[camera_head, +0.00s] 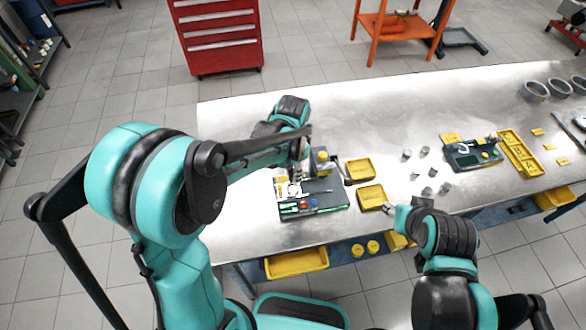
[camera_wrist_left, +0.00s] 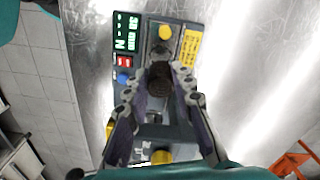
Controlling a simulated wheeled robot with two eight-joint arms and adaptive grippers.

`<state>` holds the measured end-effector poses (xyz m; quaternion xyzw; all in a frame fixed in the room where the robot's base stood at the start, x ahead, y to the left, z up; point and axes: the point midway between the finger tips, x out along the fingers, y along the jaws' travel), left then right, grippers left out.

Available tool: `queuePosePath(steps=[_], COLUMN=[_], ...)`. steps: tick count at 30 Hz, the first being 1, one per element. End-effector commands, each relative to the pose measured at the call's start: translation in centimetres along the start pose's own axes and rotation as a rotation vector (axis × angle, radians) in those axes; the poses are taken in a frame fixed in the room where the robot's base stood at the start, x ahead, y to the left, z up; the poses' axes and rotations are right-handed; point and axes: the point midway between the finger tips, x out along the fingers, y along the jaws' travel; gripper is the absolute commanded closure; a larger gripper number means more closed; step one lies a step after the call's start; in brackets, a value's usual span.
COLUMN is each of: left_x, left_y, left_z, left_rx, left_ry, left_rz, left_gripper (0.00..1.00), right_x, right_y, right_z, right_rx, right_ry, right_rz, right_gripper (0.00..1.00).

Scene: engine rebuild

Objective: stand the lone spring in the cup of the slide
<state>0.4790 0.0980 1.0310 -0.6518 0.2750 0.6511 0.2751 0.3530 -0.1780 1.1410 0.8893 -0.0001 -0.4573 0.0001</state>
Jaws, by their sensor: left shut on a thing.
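My left gripper (camera_wrist_left: 162,85) is shut on a dark, ribbed, short cylinder, which looks like the spring (camera_wrist_left: 160,74), with a finger on each side. It is over the dark grey tester (camera_wrist_left: 189,60), which has a green display, a red and a blue button and a yellow knob. In the head view my left gripper (camera_head: 296,178) is above the same tester (camera_head: 325,207). The cup of the slide is hidden by the fingers and spring, so I cannot tell whether the spring touches it. My right gripper (camera_head: 389,207) is near the table's front edge; its fingers are too small to read.
Two yellow trays (camera_head: 360,169) (camera_head: 371,197) lie right of the tester. Several small grey cylinders (camera_head: 424,151) stand mid-table. A second dark device (camera_head: 472,155) and a long yellow tray (camera_head: 517,152) are farther right. The table's back left is clear.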

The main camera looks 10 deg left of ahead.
Motion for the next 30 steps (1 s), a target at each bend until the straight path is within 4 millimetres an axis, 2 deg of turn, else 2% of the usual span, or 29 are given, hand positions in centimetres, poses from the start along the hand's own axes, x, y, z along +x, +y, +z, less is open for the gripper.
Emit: queuePosePath(steps=[15,28,29,30], left_x=[4.5,4.9,4.9,4.9], left_y=[0.0,0.0,0.0,0.0], left_z=[0.0,0.0,0.0,0.0], left_rx=[-0.001,-0.001,-0.001,-0.001], left_ry=[0.000,0.000,0.000,0.000], left_rz=[0.000,0.000,0.000,0.000], left_gripper=[1.00,1.00,0.71,0.60], right_x=[2.8,3.1,3.1,3.1], right_y=[0.0,0.0,0.0,0.0], right_z=[2.0,2.2,2.2,2.2], right_rx=[0.000,0.000,0.000,0.000], right_ry=[0.000,0.000,0.000,0.000], right_rz=[0.000,0.000,0.000,0.000], right_gripper=[0.60,0.60,0.60,0.60])
